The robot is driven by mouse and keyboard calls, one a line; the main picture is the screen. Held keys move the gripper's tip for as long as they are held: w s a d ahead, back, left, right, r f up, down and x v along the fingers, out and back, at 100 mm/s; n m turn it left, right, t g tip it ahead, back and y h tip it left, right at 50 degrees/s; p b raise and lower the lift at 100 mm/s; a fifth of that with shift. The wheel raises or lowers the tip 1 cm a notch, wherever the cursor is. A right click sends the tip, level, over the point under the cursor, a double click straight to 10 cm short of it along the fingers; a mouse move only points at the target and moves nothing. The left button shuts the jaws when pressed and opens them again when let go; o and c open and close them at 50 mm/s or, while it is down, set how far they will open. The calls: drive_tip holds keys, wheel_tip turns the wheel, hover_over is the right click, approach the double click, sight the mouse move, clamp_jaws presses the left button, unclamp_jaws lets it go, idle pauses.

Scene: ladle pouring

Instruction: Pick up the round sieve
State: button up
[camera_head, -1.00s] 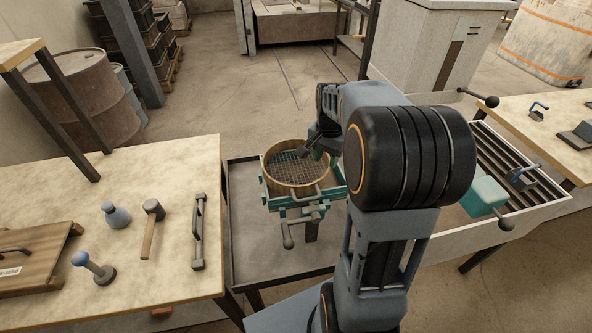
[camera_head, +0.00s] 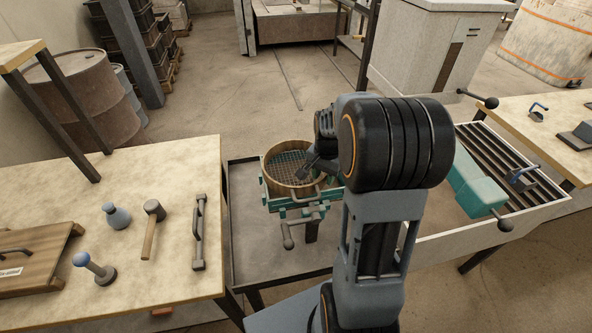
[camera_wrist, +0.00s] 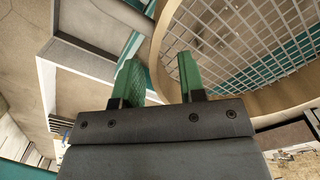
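The round sieve (camera_head: 275,180) has a light wooden rim and a wire mesh. It sits on a teal frame (camera_head: 284,204) in the middle of the head view. In the wrist view its curved rim (camera_wrist: 268,100) and mesh (camera_wrist: 240,45) fill the upper right. My gripper (camera_wrist: 159,62) has green finger pads, spread apart with a gap between them. The rim passes close by the fingers; I cannot tell whether they touch it. In the head view my gripper (camera_head: 312,170) is at the sieve's right side, partly hidden by my arm.
The frame stands on a grey tray table (camera_head: 250,265). A teal block (camera_head: 474,190) lies by a slatted rack on the right.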

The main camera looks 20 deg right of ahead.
clamp_jaws()
drive_tip(key=shift+r, duration=0.2)
idle(0.3)
